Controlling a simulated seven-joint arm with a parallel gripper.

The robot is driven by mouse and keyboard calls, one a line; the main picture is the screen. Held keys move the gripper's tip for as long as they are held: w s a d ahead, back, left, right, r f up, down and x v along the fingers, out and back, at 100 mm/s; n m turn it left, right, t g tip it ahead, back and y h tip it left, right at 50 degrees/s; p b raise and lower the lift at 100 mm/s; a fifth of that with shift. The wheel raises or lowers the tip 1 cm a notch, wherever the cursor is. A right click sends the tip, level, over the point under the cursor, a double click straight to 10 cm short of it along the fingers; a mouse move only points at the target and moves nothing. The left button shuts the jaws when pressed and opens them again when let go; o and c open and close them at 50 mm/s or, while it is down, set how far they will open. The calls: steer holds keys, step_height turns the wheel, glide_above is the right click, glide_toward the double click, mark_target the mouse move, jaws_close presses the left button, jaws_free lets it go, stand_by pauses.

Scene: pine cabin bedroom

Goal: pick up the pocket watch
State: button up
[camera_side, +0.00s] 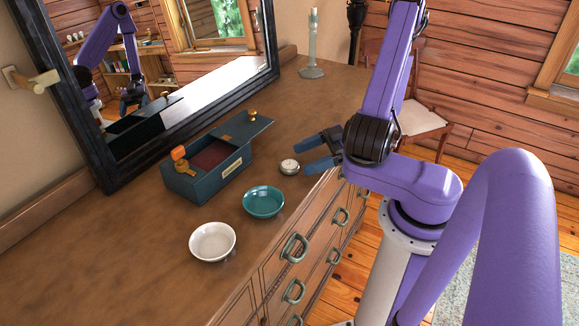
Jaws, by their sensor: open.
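The pocket watch (289,167) looks like a small round silvery object with a pale face. It lies on the dresser top near the front edge, to the right of the teal bowl. My gripper (312,154) has its two blue fingers apart, pointing left. It is just to the right of and above the watch, with nothing seen between the fingers. I cannot tell the exact height of the fingers over the dresser.
A teal bowl (263,202) and a white bowl (212,242) stand on the dresser (110,258). A candlestick (312,50) stands at the back. A large mirror (190,75) leans behind.

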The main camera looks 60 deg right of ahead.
mark_target(288, 164)
steer(key=shift+x, duration=1.65)
steer(key=c, duration=1.1)
steer(key=shift+c, duration=0.2)
